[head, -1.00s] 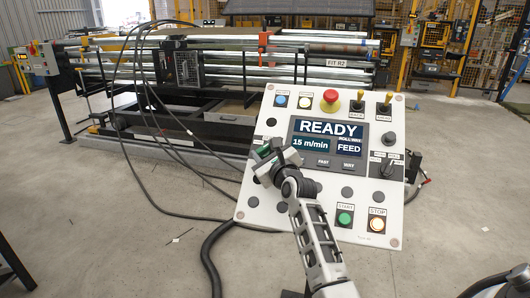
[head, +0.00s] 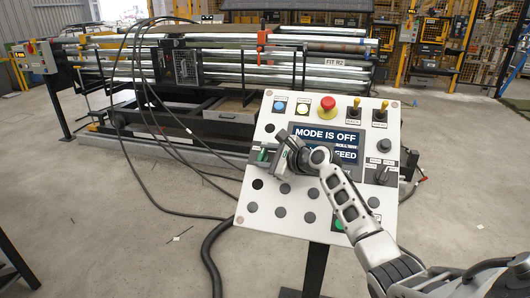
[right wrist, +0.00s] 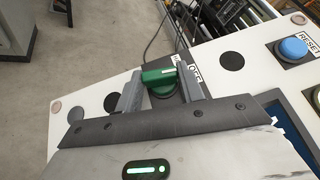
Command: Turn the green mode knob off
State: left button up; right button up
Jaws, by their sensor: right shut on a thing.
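The green mode knob (head: 262,155) is on the left part of the white control panel (head: 262,222). In the right wrist view the green knob (right wrist: 158,76) sits between the two grey fingers of my right gripper (right wrist: 160,84), beside a label that seems to read OFF. In the head view my right gripper (head: 271,157) is shut on the knob and hides part of it. The panel screen (head: 328,137) reads "MODE IS OFF"; my gripper and wrist cover its lower left. My left gripper is not in view.
Above the screen are a blue RESET button (head: 280,106), a white button (head: 303,108), a red mushroom button (head: 327,104) and two toggle switches. A dark selector (head: 382,175) is at the right. My right forearm covers the panel's lower right. A roller machine stands behind.

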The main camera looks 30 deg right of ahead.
jog(key=shift+n+g+y+p, duration=0.5)
jog(key=shift+n+g+y, duration=0.1)
jog(key=shift+n+g, duration=0.15)
jog(key=o, duration=1)
jog(key=v, duration=1.6)
jog(key=shift+p, duration=0.3)
jog(key=shift+w, duration=0.1)
